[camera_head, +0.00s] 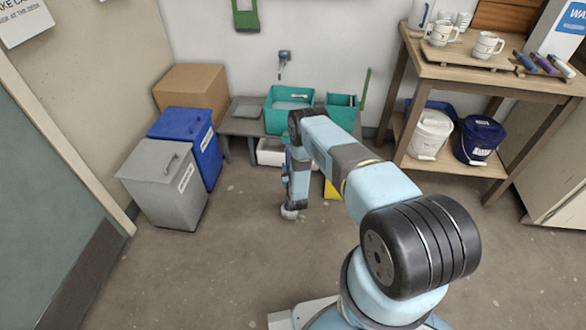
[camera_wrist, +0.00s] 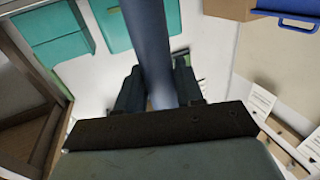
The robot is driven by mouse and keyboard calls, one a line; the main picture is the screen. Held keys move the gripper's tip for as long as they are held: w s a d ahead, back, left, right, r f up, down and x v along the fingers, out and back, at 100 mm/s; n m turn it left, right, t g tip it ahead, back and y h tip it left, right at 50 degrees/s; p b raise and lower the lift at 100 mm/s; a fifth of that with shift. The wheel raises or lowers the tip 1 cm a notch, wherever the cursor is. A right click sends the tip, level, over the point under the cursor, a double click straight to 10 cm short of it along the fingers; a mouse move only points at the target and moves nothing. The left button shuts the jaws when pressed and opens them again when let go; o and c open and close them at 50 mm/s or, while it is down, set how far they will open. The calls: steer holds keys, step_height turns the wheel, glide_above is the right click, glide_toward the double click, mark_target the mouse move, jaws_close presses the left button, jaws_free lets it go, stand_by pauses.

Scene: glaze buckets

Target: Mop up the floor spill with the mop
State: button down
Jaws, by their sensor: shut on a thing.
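My gripper (camera_wrist: 158,88) is shut on a blue-grey shaft (camera_wrist: 148,35) that runs up between its two dark fingers in the wrist view. The shaft looks like the mop's handle. In the head view my arm hangs down in the middle, with its end low near the floor. A small pale lump (camera_head: 290,213) shows at the floor just under the arm's end; I cannot tell whether it is the mop head. No spill can be made out on the grey floor (camera_head: 240,260). My arm hides part of the floor behind it.
A grey bin (camera_head: 160,190), a blue bin (camera_head: 203,160) and a cardboard box (camera_head: 190,88) stand at the left. Teal tubs (camera_head: 284,118) sit on a low bench behind my arm. A wooden shelf (camera_head: 490,75) holds mugs and buckets at the right. Front-left floor is clear.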

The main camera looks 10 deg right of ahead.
step_height(320, 180, up, 8)
stand_by(0.6)
